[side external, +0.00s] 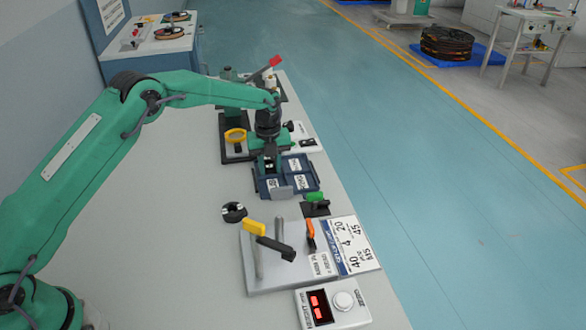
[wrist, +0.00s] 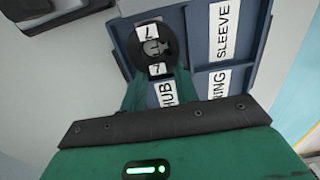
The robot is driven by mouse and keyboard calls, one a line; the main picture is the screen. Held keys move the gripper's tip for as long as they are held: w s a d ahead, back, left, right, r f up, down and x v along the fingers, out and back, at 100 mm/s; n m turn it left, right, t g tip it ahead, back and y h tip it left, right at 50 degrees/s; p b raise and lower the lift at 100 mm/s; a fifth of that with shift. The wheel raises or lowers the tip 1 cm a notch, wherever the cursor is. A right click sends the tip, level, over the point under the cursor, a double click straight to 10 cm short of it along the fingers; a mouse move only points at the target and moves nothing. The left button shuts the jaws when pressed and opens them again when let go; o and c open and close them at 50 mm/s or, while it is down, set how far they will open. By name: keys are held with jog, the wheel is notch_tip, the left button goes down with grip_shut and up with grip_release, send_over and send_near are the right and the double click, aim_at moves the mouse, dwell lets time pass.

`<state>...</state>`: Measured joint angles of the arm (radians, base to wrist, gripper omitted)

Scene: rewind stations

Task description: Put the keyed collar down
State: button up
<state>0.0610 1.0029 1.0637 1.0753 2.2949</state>
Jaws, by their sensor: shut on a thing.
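The keyed collar (wrist: 146,36) is a dark round piece with white number tags. In the wrist view it sits at the end of my green gripper (wrist: 153,72), which is shut on it. The blue divided tray (wrist: 198,30) lies below, with labels reading HUB, SLEEVE and one partly covered that ends in "ING". In the side view my gripper (side external: 269,164) points down over the left part of the tray (side external: 262,191). The collar is hard to make out there, and whether it touches the tray cannot be told.
A dark ring with white marks (side external: 234,212) lies on the bench in front of the tray. Nearer stand a grey fixture (side external: 264,277) with yellow and orange levers, and a box with a red display (side external: 335,305). The bench's left side is clear.

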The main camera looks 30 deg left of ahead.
aim_at(270, 173)
jog(key=shift+f, duration=0.1)
jog(key=o, duration=1)
notch_tip(270, 173, up, 12)
jog(key=shift+r, duration=0.2)
dwell(0.6)
